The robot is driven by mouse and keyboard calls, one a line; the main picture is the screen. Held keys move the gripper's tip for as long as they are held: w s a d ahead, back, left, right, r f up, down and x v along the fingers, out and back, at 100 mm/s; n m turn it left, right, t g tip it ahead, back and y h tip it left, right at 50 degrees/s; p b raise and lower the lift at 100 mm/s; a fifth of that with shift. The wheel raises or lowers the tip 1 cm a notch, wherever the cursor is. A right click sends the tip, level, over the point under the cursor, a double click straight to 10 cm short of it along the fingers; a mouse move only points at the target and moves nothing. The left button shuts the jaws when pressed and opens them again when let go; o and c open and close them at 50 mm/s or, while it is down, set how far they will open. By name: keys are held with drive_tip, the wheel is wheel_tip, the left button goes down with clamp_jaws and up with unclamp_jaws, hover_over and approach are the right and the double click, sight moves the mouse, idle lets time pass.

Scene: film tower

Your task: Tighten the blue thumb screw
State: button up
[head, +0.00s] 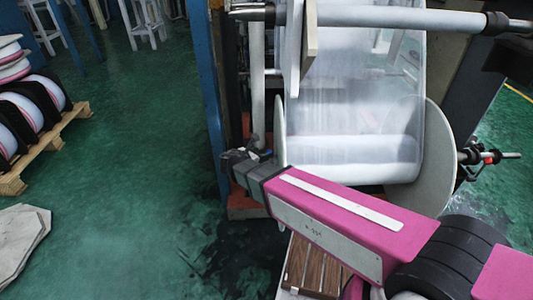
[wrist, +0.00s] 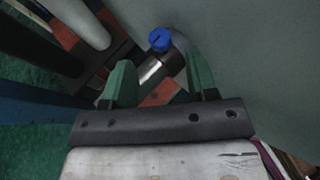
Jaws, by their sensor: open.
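The blue thumb screw (wrist: 160,40) shows in the wrist view, on top of a metal collar around a shaft (wrist: 160,66). My gripper (wrist: 158,78) is open, with one green finger to the left of the shaft and one to the right. The screw lies a little beyond the fingertips, between their lines, and they do not visibly touch it. In the head view my gripper (head: 236,158) is at the left side of the film roll, where the screw cannot be made out.
A large pale disc (wrist: 255,60) stands close on the right in the wrist view. In the head view a film roll (head: 350,160) sits between discs. A blue post (head: 203,80) stands left of my gripper. Green floor (head: 130,190) is open further left, beside a pallet (head: 45,150).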

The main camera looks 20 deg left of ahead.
drive_tip(key=shift+x, duration=2.35)
drive_tip(key=c, duration=0.9)
